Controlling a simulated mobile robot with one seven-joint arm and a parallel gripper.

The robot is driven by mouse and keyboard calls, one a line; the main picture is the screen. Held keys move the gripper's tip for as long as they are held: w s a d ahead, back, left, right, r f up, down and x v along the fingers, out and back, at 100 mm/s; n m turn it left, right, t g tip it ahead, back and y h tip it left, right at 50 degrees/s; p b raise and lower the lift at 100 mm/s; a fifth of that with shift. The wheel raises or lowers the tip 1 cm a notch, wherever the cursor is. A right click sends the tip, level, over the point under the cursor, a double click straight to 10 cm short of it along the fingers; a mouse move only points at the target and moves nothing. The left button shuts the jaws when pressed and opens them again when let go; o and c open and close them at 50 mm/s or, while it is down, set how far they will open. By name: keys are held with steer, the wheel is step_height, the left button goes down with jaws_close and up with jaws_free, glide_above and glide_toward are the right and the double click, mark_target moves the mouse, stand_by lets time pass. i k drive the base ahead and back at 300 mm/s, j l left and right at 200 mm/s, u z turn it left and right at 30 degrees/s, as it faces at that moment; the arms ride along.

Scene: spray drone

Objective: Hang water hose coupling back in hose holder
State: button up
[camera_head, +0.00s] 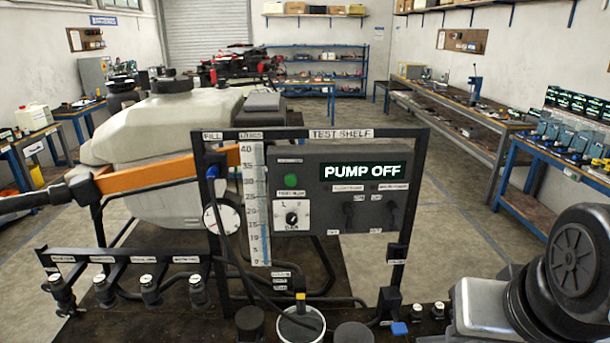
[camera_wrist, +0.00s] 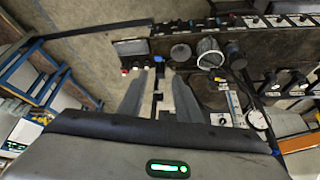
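A black fitting (camera_head: 390,299) with a blue lever-like part (camera_head: 400,328) sits at the foot of the test shelf's right post. It looks like the hose coupling, but I cannot be sure. The blue part also shows beyond my fingertips in the wrist view (camera_wrist: 158,59). A black block with a small label (camera_head: 397,253) is on the post above it, possibly the hose holder; the label is unreadable. My gripper (camera_wrist: 160,73) is open, with the dark post visible between its fingers. I see nothing clasped. Its fingertips do not show clearly in the head view.
The test shelf's panel (camera_head: 345,190) reads PUMP OFF. A white funnel-like port (camera_head: 301,323) and black knobs line the bench front. A large tank (camera_head: 170,125) with an orange bar (camera_head: 150,175) stands left. My arm (camera_head: 570,265) fills the lower right. A workbench (camera_head: 560,150) stands behind it.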

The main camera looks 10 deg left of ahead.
mark_target(212, 172)
steer(key=u, duration=1.4)
steer(key=i+j+z, duration=0.15)
steer(key=z, duration=0.3)
steer(key=i+j+z, duration=0.2)
steer(key=z, duration=0.2)
steer(key=i+j+z, duration=0.1)
steer(key=j+z, duration=0.35)
steer(key=l, duration=0.1)
